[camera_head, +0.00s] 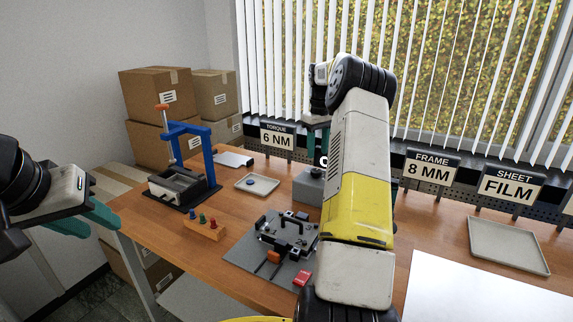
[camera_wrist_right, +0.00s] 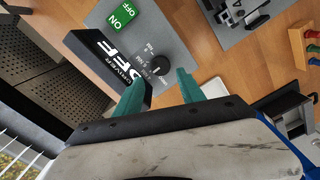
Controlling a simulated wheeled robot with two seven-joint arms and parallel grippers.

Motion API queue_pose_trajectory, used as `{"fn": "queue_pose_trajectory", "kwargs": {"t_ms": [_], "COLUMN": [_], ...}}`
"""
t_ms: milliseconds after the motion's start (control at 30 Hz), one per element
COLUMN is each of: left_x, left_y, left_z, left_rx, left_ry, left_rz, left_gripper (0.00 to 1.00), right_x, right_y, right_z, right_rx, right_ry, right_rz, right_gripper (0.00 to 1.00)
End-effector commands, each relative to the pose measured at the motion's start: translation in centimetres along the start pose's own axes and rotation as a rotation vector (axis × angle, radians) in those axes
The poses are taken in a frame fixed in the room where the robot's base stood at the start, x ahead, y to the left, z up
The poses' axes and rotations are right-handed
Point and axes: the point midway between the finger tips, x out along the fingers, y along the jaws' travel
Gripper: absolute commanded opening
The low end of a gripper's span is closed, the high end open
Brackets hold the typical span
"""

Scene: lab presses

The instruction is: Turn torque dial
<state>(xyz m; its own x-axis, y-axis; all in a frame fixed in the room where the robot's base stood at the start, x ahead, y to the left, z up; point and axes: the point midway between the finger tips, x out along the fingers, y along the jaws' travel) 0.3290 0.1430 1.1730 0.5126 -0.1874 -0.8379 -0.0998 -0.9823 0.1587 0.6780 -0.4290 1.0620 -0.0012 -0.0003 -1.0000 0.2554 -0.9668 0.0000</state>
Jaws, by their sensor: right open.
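A black torque dial (camera_wrist_right: 160,66) with a white pointer line sits on a grey panel (camera_wrist_right: 182,45) with printed scale marks. In the head view the dial (camera_head: 317,173) shows small on top of a grey box (camera_head: 307,190), partly hidden by my right arm. My right gripper (camera_wrist_right: 160,88), with teal fingers, is open; in its wrist view the dial appears just beyond and between the fingertips, with no contact visible. In the head view the right gripper (camera_head: 318,140) is above the box. My left gripper (camera_head: 95,222) is open and empty at the left. A sign (camera_head: 277,138) reads TORQUE 6 NM.
A green ON/OFF switch (camera_wrist_right: 122,15) and a black OFF display (camera_wrist_right: 108,60) are close to the dial. A black press fixture (camera_head: 290,232), blue-framed press (camera_head: 188,165), peg block (camera_head: 203,228) and small tray (camera_head: 257,184) stand nearby. Signs line the back.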

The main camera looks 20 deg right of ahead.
Motion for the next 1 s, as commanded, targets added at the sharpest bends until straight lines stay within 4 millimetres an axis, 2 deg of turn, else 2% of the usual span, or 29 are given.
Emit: {"fn": "queue_pose_trajectory", "kwargs": {"t_ms": [433,600,833,867,1000], "left_x": [0.0,0.0,0.0,0.0,0.0], "left_y": [0.0,0.0,0.0,0.0,0.0], "left_z": [0.0,0.0,0.0,0.0,0.0], "left_rx": [0.0,0.0,0.0,0.0,0.0], "left_ry": [0.0,0.0,0.0,0.0,0.0], "left_rz": [0.0,0.0,0.0,0.0,0.0], "left_gripper": [0.36,0.36,0.36,0.36,0.36], "right_x": [6.4,7.3,7.4,7.4,7.4], "right_y": [0.0,-0.1,-0.1,-0.1,-0.1], "right_z": [0.0,0.0,0.0,0.0,0.0], "right_rx": [0.0,0.0,0.0,0.0,0.0], "right_ry": [-0.001,0.001,0.001,0.001,0.001], "right_rz": [-0.001,0.0,0.0,0.0,0.0], "right_gripper": [0.46,0.46,0.46,0.42,0.15]}}
